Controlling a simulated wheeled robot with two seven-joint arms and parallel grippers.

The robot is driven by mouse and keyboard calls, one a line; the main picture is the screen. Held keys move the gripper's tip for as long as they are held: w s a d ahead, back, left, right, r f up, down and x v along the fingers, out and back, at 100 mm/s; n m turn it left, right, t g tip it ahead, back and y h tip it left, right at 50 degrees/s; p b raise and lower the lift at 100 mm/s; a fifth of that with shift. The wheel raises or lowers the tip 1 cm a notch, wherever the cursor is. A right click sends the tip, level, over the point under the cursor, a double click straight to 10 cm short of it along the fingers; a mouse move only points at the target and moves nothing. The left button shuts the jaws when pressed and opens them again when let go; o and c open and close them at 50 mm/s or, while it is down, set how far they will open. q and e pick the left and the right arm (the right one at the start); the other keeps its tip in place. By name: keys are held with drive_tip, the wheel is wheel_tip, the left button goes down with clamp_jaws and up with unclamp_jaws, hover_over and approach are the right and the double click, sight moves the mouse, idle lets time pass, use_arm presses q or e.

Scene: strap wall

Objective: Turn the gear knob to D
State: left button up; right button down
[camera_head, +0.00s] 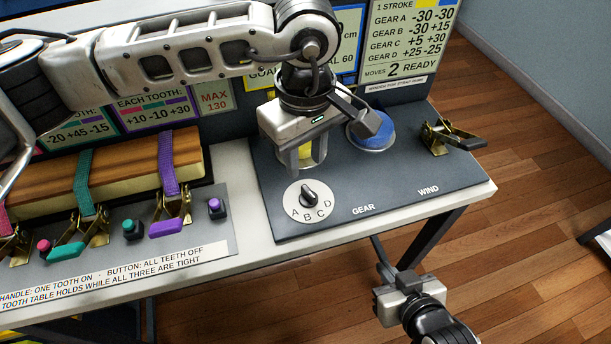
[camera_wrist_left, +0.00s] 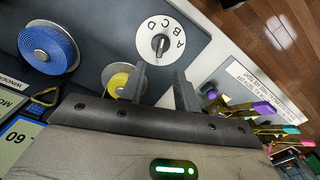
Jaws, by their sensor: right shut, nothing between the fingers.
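The gear knob (camera_head: 308,194) is a black knob on a round white dial (camera_head: 292,195) lettered A, B, C and D, on the dark panel. Its pointer is too small to read surely. The knob also shows in the left wrist view (camera_wrist_left: 159,43), beyond the fingertips. My left gripper (camera_head: 305,165) is open and empty, pointing down above the panel, behind the knob and apart from it. In the left wrist view its two fingers (camera_wrist_left: 159,76) are spread. My right gripper (camera_head: 377,243) is shut and empty, low in front of the table edge.
A yellow roll (camera_wrist_left: 118,83) lies close by my left fingers. A blue strap roll (camera_head: 372,130) and a brass winder with a dark handle (camera_head: 455,136) stand at the right. Left are a strapped wooden block (camera_head: 130,172), coloured handles and buttons. The panel's front right is clear.

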sight(306, 187)
use_arm(q)
wheel_tip(306, 187, down, 7)
drive_tip(key=shift+f+p, duration=0.2)
drive_tip(key=shift+p, duration=0.25)
clamp_jaws()
